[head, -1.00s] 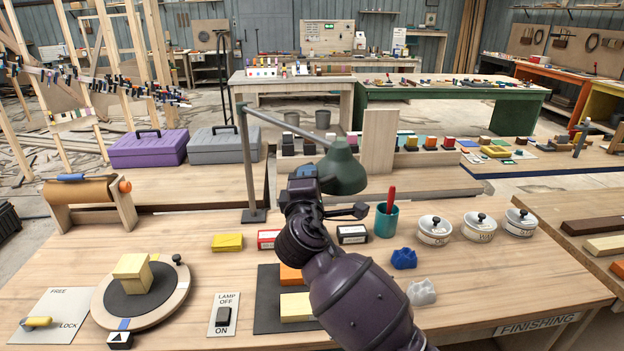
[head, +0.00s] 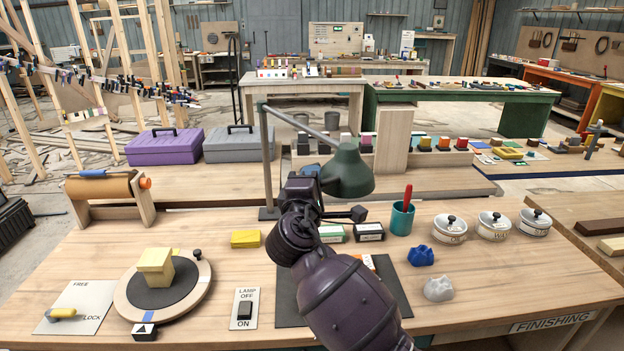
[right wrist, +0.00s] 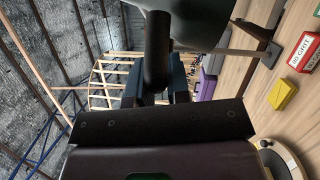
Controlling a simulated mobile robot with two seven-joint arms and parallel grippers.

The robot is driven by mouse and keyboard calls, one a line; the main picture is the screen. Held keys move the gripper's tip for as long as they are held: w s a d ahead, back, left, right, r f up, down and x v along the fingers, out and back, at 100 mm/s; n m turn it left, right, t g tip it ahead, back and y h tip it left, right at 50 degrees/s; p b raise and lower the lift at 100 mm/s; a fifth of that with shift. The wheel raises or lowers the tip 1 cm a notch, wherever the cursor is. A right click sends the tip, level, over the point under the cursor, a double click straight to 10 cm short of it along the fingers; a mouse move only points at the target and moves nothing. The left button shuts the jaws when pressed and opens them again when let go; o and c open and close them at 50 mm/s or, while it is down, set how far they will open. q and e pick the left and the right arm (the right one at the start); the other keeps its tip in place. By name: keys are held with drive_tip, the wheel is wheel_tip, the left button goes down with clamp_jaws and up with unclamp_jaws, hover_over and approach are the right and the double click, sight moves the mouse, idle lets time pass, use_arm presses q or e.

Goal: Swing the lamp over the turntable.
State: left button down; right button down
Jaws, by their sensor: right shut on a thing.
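The lamp has a dark green shade (head: 347,174) on a grey jointed arm and an upright post (head: 268,165) at the bench's back edge. The shade hangs above the middle of the bench, right of the turntable (head: 190,300). The round turntable has a dark top with a pale yellow block (head: 155,266) on it. My right gripper (head: 312,172) is at the shade's left side. In the right wrist view its fingers (right wrist: 157,88) are shut on the dark handle (right wrist: 157,50) below the shade. My left gripper is out of view.
A lamp switch plate (head: 245,308) and a FREE/LOCK plate (head: 80,308) flank the turntable. A yellow block (head: 245,238), small boxes (head: 368,231) and a teal cup (head: 401,218) stand beyond my right arm. A paper roll stand (head: 105,195) is at the back left.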

drive_tip(key=c, duration=1.1)
unclamp_jaws()
drive_tip(key=shift+s, duration=0.15)
drive_tip(key=b+v, duration=0.1)
drive_tip(key=v, duration=0.9)
drive_tip(key=shift+s, duration=0.25)
drive_tip(key=shift+a, duration=0.1)
